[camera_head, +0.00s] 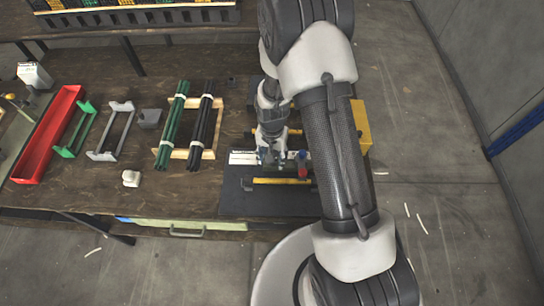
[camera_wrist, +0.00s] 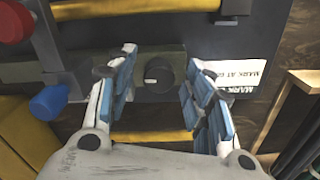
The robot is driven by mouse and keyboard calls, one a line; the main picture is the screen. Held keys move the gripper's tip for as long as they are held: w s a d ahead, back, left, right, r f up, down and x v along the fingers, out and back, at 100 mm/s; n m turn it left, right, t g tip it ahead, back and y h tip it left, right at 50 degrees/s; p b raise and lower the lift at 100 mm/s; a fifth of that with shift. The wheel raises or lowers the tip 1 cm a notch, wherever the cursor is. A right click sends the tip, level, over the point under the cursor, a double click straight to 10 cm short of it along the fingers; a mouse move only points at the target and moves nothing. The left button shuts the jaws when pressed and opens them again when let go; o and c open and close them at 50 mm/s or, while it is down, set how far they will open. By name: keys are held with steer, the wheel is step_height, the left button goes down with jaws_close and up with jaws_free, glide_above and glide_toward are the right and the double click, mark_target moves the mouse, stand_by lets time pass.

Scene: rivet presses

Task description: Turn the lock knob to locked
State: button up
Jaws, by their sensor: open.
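The lock knob (camera_wrist: 158,76) is a round black knob with a pale pointer line, set on a dark olive block, in the wrist view. My gripper (camera_wrist: 160,85) is open, with its blue-padded fingers on either side of the knob and a gap on both sides. In the head view my gripper (camera_head: 270,155) is over the press fixture at the table's right end, and the knob is hidden there. I cannot tell from the pointer whether it reads locked.
A red knob (camera_wrist: 14,22) and a blue knob (camera_wrist: 52,102) are left of my gripper in the wrist view. A label (camera_wrist: 245,76) lies at right. In the head view, a rod rack (camera_head: 208,153), green holder (camera_head: 74,130) and red tray (camera_head: 48,135) stand left.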

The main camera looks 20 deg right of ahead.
step_height(320, 180, up, 12)
steer(key=shift+f, duration=0.15)
stand_by(0.6)
